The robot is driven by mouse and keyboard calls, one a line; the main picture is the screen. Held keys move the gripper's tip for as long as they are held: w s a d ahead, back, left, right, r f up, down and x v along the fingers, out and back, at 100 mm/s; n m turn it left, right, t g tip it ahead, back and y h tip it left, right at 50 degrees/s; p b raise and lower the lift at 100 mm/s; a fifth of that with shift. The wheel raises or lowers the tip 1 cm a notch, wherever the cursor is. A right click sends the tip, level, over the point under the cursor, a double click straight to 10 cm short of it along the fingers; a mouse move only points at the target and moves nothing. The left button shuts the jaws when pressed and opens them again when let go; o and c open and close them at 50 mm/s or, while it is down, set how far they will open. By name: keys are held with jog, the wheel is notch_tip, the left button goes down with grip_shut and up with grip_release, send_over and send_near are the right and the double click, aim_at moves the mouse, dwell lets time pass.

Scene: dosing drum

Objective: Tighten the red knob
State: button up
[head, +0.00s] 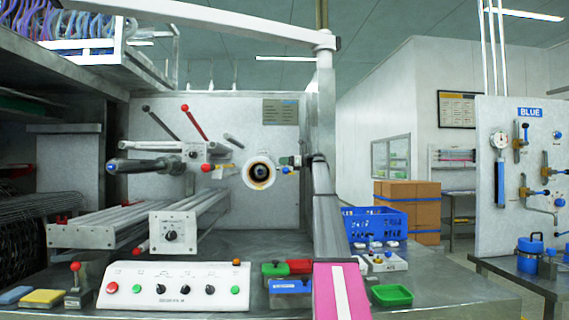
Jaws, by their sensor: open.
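Several red knobs show in the head view, and I cannot tell for sure which one is meant. A small red knob (206,168) sits on the fitting by the white bracket, left of the round drum opening (260,173). A red ball tops a slanted lever (194,122) above the bracket. Another red ball knob (75,267) stands on a small block at the front left.
A white control panel (175,269) stands at the front. Two grey rails with a white end block (173,233) lie behind it. Green, red and blue trays (391,295) lie front right, before a blue crate (374,224). Dark handles and levers stick out around the bracket.

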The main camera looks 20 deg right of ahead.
jog(key=c, duration=0.9)
jog(key=shift+s+m+t, duration=0.1)
jog(key=shift+m+t, duration=0.2)
jog(key=shift+t, duration=0.1)
jog(key=shift+a+m+t+h, duration=0.1)
jog(key=shift+m+t+h, duration=0.9)
jog(key=shift+t+h, duration=0.2)
jog(key=shift+m+t+h, duration=1.4)
jog(key=shift+m+h, duration=0.1)
jog(key=shift+h, duration=0.7)
jog(key=o, duration=0.9)
